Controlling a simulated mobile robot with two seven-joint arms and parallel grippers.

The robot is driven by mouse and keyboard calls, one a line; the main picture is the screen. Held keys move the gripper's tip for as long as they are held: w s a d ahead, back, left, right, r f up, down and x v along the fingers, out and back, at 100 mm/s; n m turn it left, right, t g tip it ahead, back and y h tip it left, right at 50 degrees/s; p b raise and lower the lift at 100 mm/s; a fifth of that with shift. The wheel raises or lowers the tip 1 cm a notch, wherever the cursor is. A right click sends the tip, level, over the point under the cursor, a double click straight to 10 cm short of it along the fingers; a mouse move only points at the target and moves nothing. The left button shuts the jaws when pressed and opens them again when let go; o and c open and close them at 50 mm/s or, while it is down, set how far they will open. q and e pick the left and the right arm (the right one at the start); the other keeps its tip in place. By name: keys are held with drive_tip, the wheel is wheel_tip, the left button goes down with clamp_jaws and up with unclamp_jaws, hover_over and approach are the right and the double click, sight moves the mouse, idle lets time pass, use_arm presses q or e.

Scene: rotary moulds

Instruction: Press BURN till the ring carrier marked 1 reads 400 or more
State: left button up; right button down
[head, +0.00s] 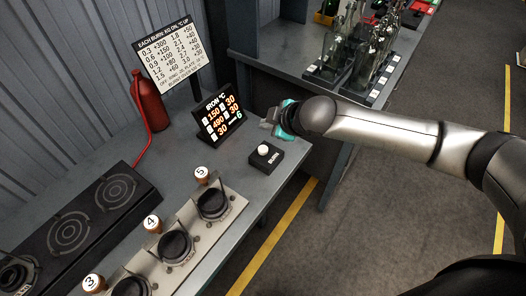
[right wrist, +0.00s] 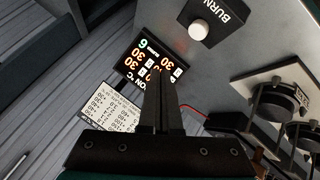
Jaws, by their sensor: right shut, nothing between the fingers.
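The white BURN button (head: 263,150) sits on a small black box on the grey bench; it also shows in the right wrist view (right wrist: 198,30). My right gripper (head: 268,122) is shut and empty, above and behind the button, apart from it. Its shut fingers show in the right wrist view (right wrist: 160,95). Carrier 1 is not seen. My left gripper is not in view.
Handles marked 3 (head: 93,283), 4 (head: 153,223) and 5 (head: 202,175) stand by dark irons on a pale plate. A burn chart (head: 172,52), a red bottle (head: 150,103) and a black hob (head: 75,228) are behind. Bottles (head: 372,55) stand on another bench.

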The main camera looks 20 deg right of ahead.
sight(266, 151)
wheel_tip(266, 151, down, 6)
drive_tip(key=b, duration=0.5)
drive_tip(key=shift+f+b, duration=0.35)
drive_tip(key=shift+b, duration=0.05)
drive_tip(key=shift+f, duration=0.1)
idle(1.5)
drive_tip(key=shift+f, duration=0.35)
drive_tip(key=shift+f, duration=0.5)
idle(0.7)
drive_tip(key=shift+r, duration=0.1)
drive_tip(key=shift+r+p, duration=0.8)
drive_tip(key=shift+p, duration=0.4)
